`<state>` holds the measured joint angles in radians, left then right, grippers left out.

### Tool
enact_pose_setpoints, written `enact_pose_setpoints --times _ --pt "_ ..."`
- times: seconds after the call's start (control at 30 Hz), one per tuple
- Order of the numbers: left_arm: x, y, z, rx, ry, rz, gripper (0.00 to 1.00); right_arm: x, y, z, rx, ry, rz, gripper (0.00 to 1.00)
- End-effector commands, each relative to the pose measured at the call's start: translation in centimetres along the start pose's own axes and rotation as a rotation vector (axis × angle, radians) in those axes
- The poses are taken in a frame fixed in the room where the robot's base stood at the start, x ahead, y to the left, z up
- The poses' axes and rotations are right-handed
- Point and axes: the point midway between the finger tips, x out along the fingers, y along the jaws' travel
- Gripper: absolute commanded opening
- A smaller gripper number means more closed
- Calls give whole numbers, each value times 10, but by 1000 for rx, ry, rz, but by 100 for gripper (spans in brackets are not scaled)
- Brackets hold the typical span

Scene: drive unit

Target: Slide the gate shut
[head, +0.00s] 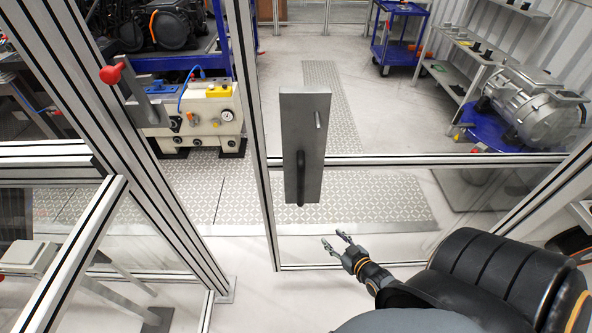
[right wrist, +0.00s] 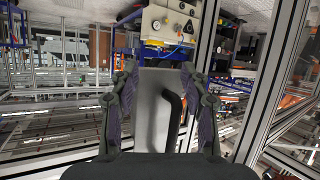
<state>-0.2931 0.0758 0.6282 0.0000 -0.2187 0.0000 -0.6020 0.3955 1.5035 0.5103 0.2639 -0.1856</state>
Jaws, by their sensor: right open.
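The gate (head: 262,185) is a clear panel in an aluminium frame. A wide gap lies between its left upright and the fixed post (head: 130,140) on the left, so it stands open. A grey plate (head: 304,110) on the gate carries a black bar handle (head: 301,180). My right gripper (head: 333,239) is open and empty, below and right of the handle in the head view. In the right wrist view, the black handle (right wrist: 173,118) shows between the spread fingers of my right gripper (right wrist: 159,68), in front of the plate (right wrist: 150,90). My left gripper is not in view.
A red knob (head: 110,74) sticks out by the fixed post. Behind the gap stands a cream machine unit (head: 205,115) with a gauge. Beyond the gate are a blue cart (head: 397,40), shelving and a grey motor (head: 530,100). The floor in the gap looks clear.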

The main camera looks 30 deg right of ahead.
Motion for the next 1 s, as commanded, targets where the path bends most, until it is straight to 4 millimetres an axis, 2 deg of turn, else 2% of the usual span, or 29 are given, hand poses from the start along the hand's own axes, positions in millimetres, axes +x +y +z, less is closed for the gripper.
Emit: enact_pose_setpoints --times 0.03,0.1,0.2,0.23,0.33,0.53,0.8,1.0 --pt "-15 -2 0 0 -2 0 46 -10 -3 -58 8 103 -20 46" --pt "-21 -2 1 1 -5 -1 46 -21 -9 -118 32 228 -42 46" --pt "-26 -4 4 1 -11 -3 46 -35 -17 -173 63 343 -66 46" --pt "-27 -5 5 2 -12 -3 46 -38 -19 -183 70 365 -70 46" --pt "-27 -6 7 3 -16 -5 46 -44 -22 -200 83 403 -77 46" --pt "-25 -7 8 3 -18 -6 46 -35 -23 -204 86 411 -76 46" --pt "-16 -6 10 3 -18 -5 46 18 -26 -226 86 412 -76 46" --pt "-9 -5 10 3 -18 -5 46 46 -28 -237 85 407 -78 46"
